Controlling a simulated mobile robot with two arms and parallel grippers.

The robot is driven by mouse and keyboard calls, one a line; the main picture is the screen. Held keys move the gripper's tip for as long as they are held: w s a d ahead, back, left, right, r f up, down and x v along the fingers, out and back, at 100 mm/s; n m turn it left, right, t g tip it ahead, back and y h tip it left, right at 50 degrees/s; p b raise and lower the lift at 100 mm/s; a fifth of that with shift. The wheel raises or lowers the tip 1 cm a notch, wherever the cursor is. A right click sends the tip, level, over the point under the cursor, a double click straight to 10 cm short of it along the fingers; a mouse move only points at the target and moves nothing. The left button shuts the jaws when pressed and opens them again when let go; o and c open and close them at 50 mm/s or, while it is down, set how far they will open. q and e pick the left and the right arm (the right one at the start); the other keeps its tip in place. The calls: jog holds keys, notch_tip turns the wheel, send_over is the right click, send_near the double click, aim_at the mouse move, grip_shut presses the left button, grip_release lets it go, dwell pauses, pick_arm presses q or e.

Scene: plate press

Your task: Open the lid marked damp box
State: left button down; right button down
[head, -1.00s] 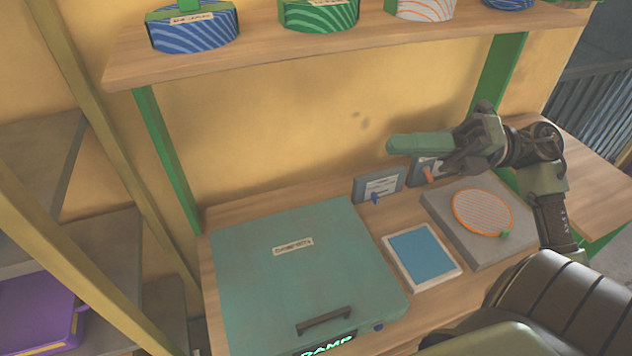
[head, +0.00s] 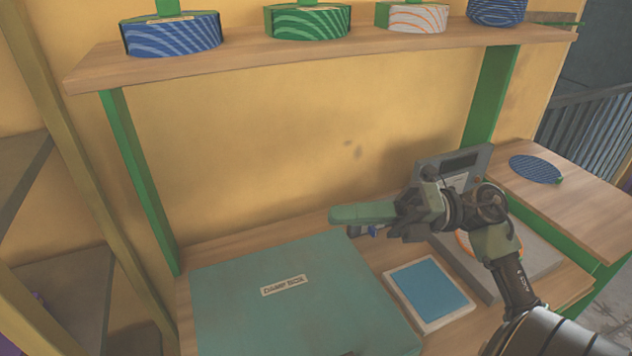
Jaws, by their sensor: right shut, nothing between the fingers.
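The damp box (head: 235,305) is a flat teal box on the wooden bench at the lower left, its lid closed. A pale label (head: 284,285) on the lid reads "DAMP BOX". The front edge of the lid, with its handle, is almost wholly below the bottom of the picture. My right gripper (head: 340,215) is shut and empty. It points left, in the air over the back of the bench near the lid's far right corner. My left gripper is not in view.
A blue pad in a white frame (head: 462,311) lies right of the box. A grey press (head: 470,164) with an orange-rimmed plate stands behind my right arm. A shelf (head: 300,58) with several patterned round blocks runs above. A blue disc (head: 536,169) lies on the right side table.

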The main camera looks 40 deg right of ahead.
jog(key=shift+w+a+r+p, duration=0.35)
jog(key=shift+w+p, duration=0.1)
jog(key=shift+w, duration=0.4)
jog(key=shift+w+a+r+p, duration=0.4)
jog(key=shift+w+p, duration=0.1)
jog(key=shift+w, duration=0.3)
jog(key=shift+w+a+r+p, duration=0.35)
jog(key=shift+w+p, duration=0.1)
jog(key=shift+w, duration=0.4)
